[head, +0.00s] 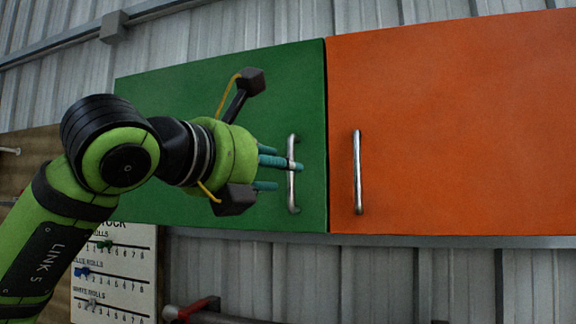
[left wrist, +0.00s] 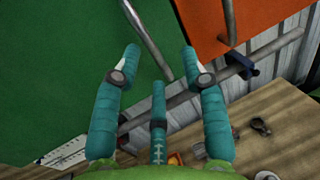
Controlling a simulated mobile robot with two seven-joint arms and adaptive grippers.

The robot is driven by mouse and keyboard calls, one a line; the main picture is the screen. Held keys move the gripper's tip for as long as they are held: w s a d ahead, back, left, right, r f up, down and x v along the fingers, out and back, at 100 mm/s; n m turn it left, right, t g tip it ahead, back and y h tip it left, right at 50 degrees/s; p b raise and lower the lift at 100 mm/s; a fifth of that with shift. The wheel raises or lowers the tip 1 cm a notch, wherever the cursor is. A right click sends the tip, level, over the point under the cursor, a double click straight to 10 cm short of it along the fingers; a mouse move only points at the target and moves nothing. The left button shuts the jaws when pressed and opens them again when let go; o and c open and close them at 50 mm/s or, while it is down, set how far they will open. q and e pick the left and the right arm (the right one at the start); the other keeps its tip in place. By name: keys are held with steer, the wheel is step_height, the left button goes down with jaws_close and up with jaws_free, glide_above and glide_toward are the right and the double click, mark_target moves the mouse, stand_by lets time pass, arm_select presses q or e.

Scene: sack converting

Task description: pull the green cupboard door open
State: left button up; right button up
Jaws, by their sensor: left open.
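The green cupboard door (head: 230,100) is shut, flush beside the orange door. Its upright metal handle (head: 292,200) is near its right edge. My left gripper (head: 279,168) is in front of the green door at the handle, with its teal fingers spread. One finger overlaps the middle of the handle in the head view. In the left wrist view the handle (left wrist: 147,38) runs between the two outer fingers of the open gripper (left wrist: 158,55), and I see no finger closed on it. Whether any finger touches it, I cannot tell. My right gripper is not in view.
The orange door (head: 450,120) with its own metal handle (head: 357,185) is directly right of the green one. A white stock board (head: 120,275) hangs below left. A rail (head: 220,317) runs below the cupboard, and a wooden surface (left wrist: 270,115) shows lower down.

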arm_select(q)
steer(key=shift+n+t+y, duration=0.3)
steer(key=shift+t+y, duration=0.1)
steer(key=shift+y, duration=0.1)
steer(key=p+x, duration=0.1)
steer(key=x, duration=0.1)
steer(key=p+x, duration=0.2)
steer(key=a+r+p+x, duration=0.1)
steer(key=x, duration=0.1)
steer(key=shift+w+d, duration=0.2)
steer(key=shift+w, duration=0.35)
jaws_close()
